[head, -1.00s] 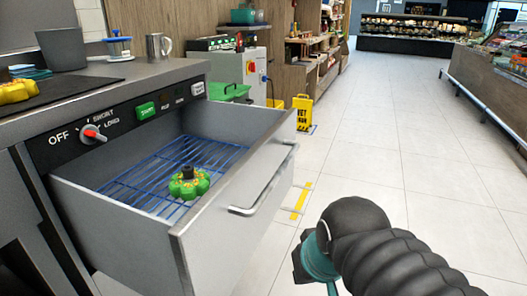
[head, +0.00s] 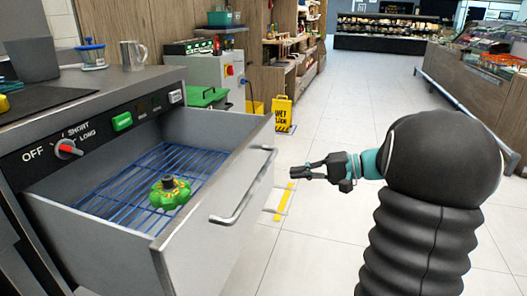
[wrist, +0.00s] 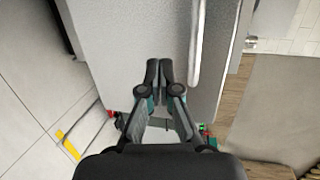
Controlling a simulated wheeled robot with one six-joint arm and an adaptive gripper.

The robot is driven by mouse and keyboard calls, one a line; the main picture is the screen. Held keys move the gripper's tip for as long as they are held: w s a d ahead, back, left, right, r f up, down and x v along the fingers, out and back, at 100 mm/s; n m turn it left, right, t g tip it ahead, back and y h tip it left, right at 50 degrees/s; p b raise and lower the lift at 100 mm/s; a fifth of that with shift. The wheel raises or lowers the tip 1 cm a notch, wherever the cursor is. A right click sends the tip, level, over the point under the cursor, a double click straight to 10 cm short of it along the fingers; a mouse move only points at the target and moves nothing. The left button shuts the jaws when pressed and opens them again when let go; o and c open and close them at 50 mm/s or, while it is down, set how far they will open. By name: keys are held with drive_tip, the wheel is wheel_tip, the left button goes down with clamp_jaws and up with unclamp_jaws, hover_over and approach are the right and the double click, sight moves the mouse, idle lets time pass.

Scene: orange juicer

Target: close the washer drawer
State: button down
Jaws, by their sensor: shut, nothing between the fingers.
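The washer drawer (head: 205,190) is pulled out from the counter, with a blue wire rack (head: 120,197) inside and a green and orange part with a dark top (head: 170,192) on the rack. A metal bar handle (head: 247,186) is on its front; it also shows in the wrist view (wrist: 197,45). My gripper (head: 294,172) is to the right of the drawer front, level with the handle and apart from it in the head view. In the wrist view my gripper (wrist: 159,62) has its fingers together before the grey drawer front (wrist: 118,35), left of the handle. It is empty.
The control panel (head: 95,132) above the drawer has a red-marked knob and a green button. A metal cup (head: 133,56) and a blue-lidded container (head: 92,54) stand on the counter. A yellow wet-floor sign (head: 283,113) stands behind. The tiled floor at right is open.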

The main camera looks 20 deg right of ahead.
sight(264, 152)
drive_tip(key=w+d+m+t+y, duration=0.1)
drive_tip(key=w+d+t, duration=0.15)
drive_tip(key=d, duration=0.55)
drive_tip(key=shift+t, duration=0.35)
drive_tip(key=x, duration=1.3)
drive_tip(key=shift+w+a+r+p, duration=0.1)
drive_tip(key=shift+a+r+p, duration=0.2)
drive_tip(key=shift+a+p, duration=0.1)
drive_tip(key=shift+w, duration=0.1)
drive_tip(key=shift+a, duration=0.1)
